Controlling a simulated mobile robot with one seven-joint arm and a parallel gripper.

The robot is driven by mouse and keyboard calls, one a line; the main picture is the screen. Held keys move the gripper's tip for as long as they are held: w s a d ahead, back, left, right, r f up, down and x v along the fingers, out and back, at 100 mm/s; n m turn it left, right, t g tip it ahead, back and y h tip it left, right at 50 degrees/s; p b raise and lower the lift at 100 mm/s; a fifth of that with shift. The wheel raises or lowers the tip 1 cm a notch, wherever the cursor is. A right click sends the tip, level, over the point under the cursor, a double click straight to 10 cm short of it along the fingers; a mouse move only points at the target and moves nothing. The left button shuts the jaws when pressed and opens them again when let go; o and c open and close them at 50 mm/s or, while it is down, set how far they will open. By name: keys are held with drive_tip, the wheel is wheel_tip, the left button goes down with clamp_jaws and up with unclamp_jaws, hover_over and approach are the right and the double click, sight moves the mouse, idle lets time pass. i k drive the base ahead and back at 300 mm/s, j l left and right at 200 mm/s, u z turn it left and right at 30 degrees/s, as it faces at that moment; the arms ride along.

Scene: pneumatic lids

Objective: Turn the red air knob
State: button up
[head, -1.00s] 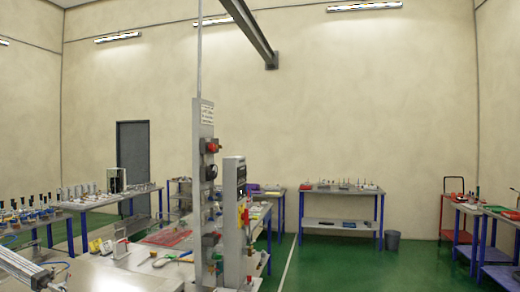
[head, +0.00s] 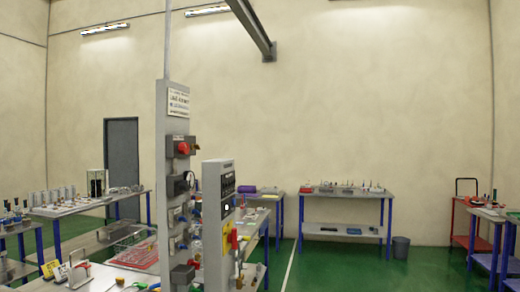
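A tall grey panel post (head: 172,110) stands left of centre in the head view, with several fittings on it. A red knob (head: 182,147) sits on a grey box near its upper part. Another red knob or fitting (head: 183,275) is low on the post. I cannot tell from the picture which one is the air knob. Neither is touched by anything. My gripper is not in view.
A grey control box (head: 218,207) with a yellow and red part (head: 231,240) stands right beside the post. A workbench (head: 100,282) with tools lies left of it. Green floor (head: 340,270) is open to the right, before a far table (head: 345,194).

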sight(184, 148)
drive_tip(key=i, duration=1.6)
